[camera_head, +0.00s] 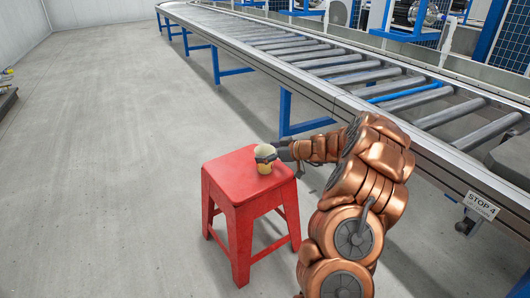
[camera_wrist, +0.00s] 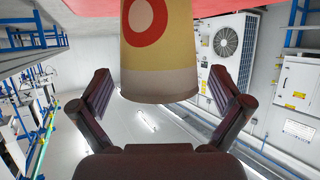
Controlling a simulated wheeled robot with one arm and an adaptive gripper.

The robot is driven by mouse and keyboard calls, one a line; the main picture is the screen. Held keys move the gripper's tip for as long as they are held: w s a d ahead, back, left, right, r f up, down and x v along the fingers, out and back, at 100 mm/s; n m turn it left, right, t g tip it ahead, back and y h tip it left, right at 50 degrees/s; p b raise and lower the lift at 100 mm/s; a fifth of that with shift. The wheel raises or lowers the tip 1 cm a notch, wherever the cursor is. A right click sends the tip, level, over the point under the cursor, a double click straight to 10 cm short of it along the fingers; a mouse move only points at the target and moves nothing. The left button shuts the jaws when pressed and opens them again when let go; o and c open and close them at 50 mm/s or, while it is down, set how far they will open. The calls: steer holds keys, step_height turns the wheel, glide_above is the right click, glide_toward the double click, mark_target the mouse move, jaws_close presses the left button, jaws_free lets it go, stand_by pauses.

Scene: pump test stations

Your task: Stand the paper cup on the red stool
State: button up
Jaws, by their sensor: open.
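The paper cup (camera_head: 264,169) is yellow with a pale rim and stands upright on the seat of the red stool (camera_head: 228,179), near its right back part. In the wrist view, which is upside down, the cup (camera_wrist: 160,55) shows a red ring on its side, and the red seat (camera_wrist: 85,7) is along the top edge. My gripper (camera_head: 265,157) reaches in from the right at the cup's upper part. In the wrist view my gripper's fingers (camera_wrist: 162,95) are spread on both sides of the cup, with gaps visible between them and it.
A roller conveyor (camera_head: 330,65) on blue legs runs along the right, behind the stool. A STOP 4 sign (camera_head: 481,203) hangs on its side. The grey floor (camera_head: 110,150) left of the stool is clear. A small yellowish object (camera_head: 7,72) shows at the far left edge.

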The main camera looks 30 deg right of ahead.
steer(key=p+v, duration=0.2)
steer(key=v, duration=1)
steer(key=a+r+n+g+y, duration=0.1)
steer(key=a+r+g+y, duration=0.1)
steer(key=a, duration=0.8)
steer(key=a+r+g+y, duration=0.2)
steer(key=a, duration=0.7)
steer(key=s+a+g, duration=0.6)
steer(key=s+a, duration=0.5)
steer(key=a, duration=0.4)
steer(key=s+a+m+g+h, duration=0.2)
steer(key=s+a+g+h, duration=0.25)
steer(key=s, duration=0.95)
steer(key=s+d+f+m+g+h, duration=0.1)
steer(key=s+d+m+h, duration=0.3)
steer(key=s, duration=0.9)
steer(key=shift+s+d+f+h, duration=0.4)
steer(key=shift+d+f+h, duration=0.05)
steer(key=shift+f+h, duration=0.2)
